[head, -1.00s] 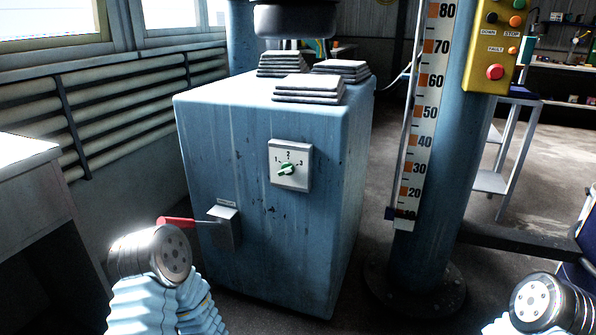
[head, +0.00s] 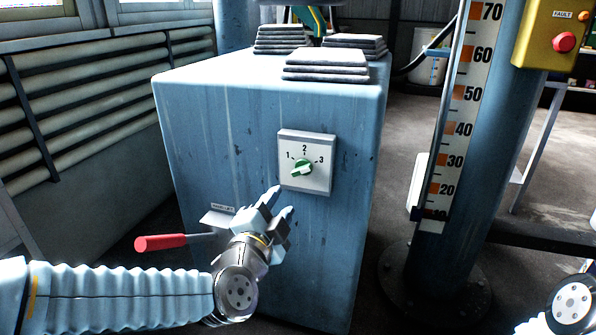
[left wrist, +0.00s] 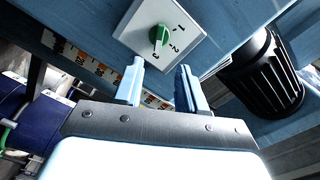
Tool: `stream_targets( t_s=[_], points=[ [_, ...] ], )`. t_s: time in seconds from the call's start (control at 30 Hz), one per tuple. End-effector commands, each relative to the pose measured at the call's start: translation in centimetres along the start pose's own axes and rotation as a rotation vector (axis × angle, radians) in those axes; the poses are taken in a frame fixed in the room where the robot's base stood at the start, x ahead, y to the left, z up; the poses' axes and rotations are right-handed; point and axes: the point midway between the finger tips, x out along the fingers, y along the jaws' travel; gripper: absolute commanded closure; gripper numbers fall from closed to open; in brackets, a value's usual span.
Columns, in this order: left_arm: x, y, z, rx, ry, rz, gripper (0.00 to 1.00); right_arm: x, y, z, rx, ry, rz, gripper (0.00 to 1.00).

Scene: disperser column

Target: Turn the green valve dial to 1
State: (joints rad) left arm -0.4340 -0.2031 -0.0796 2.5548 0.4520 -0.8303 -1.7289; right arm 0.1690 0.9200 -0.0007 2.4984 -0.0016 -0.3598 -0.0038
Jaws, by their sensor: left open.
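The green valve dial (head: 302,168) sits on a light square plate (head: 319,182) marked 1, 2 and 3, on the front of the blue cabinet. In the left wrist view the dial (left wrist: 160,36) is just beyond my fingertips, and its pale pointer appears turned toward 3. My left gripper (head: 281,201) is open and empty, just below and left of the dial, apart from it. In the left wrist view its two fingers (left wrist: 160,70) reach up toward the plate. My right gripper is not visible; only part of my right arm shows at the lower right.
A red-handled lever (head: 160,242) sticks out left from the blue cabinet (head: 230,130), close to my left wrist. Grey slabs (head: 326,66) lie stacked on the cabinet. A blue column with a number scale (head: 459,130) stands right. The floor between has free room.

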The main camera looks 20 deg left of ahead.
Motion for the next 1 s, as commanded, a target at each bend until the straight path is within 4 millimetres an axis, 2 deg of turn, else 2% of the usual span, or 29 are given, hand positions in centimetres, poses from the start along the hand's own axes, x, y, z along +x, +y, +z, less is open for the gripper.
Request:
stream_targets(
  t_s=[0.03, 0.2, 0.3, 0.5, 0.7, 1.0],
  points=[
    [0.7, -0.6, -0.5, 0.004, -0.001, 0.008, 0.60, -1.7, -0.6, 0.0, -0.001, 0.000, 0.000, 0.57],
    [3.8, -0.5, -0.5, 0.004, 0.000, 0.009, 0.60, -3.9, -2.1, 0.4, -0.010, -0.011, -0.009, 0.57],
    [6.2, 0.2, -0.1, 0.001, 0.004, 0.004, 0.60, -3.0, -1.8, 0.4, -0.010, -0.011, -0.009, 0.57],
    [10.0, 0.1, -0.1, 0.000, 0.003, 0.003, 0.60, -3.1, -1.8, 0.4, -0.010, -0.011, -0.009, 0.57],
    [11.8, 0.1, -0.1, -0.001, 0.004, 0.003, 0.60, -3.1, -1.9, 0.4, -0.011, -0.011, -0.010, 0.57],
    [12.0, 0.1, -0.1, -0.001, 0.004, 0.004, 0.60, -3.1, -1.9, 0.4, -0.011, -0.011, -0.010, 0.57]
  ],
)
